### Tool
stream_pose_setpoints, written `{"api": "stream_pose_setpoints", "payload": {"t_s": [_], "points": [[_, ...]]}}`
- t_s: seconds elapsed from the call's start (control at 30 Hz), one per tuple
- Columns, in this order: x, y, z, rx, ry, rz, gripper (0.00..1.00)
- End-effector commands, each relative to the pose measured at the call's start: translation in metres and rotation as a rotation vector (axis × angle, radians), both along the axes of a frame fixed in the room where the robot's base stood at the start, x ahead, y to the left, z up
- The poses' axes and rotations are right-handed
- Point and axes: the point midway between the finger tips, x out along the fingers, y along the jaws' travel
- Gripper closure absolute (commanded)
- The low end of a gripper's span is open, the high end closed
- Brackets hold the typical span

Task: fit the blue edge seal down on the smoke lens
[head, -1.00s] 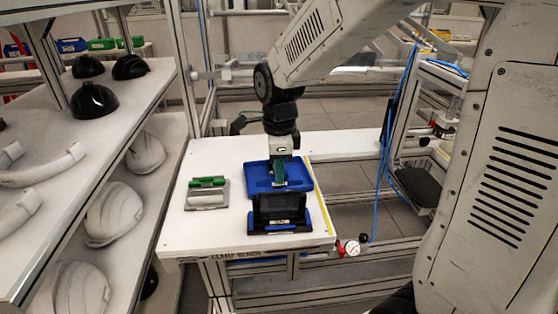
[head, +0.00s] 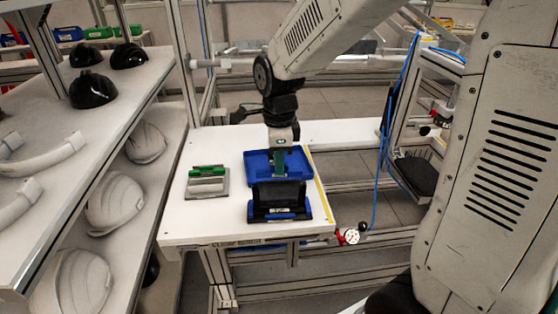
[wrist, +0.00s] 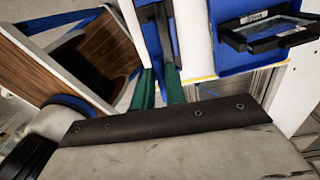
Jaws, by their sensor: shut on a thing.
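Blue shows along the holder's front and ends. A black frame with a glassy pane (wrist: 272,30) shows at upper right.
A grey block with a green strip (head: 208,180) lies left of the tray on the white table (head: 205,225). Yellow tape (head: 320,190) marks the table's right edge. Shelves with helmet shells (head: 92,90) stand left; a blue hose (head: 378,170) hangs right.

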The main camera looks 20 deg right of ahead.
Motion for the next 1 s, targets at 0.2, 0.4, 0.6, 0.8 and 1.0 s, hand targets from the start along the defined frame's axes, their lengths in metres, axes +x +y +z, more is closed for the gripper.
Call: {"api": "stream_pose_setpoints", "payload": {"t_s": [0.2, 0.4, 0.6, 0.8, 1.0], "points": [[-0.0001, 0.0000, 0.0001, 0.000, 0.000, 0.000, 1.00], [0.0000, 0.0000, 0.0001, 0.000, 0.000, 0.000, 1.00], [-0.0001, 0.0000, -0.0004, 0.000, 0.000, 0.000, 1.00], [-0.0001, 0.0000, -0.0041, 0.000, 0.001, 0.000, 1.00], [0.0000, 0.0001, -0.0092, 0.000, 0.000, 0.000, 1.00]]}}
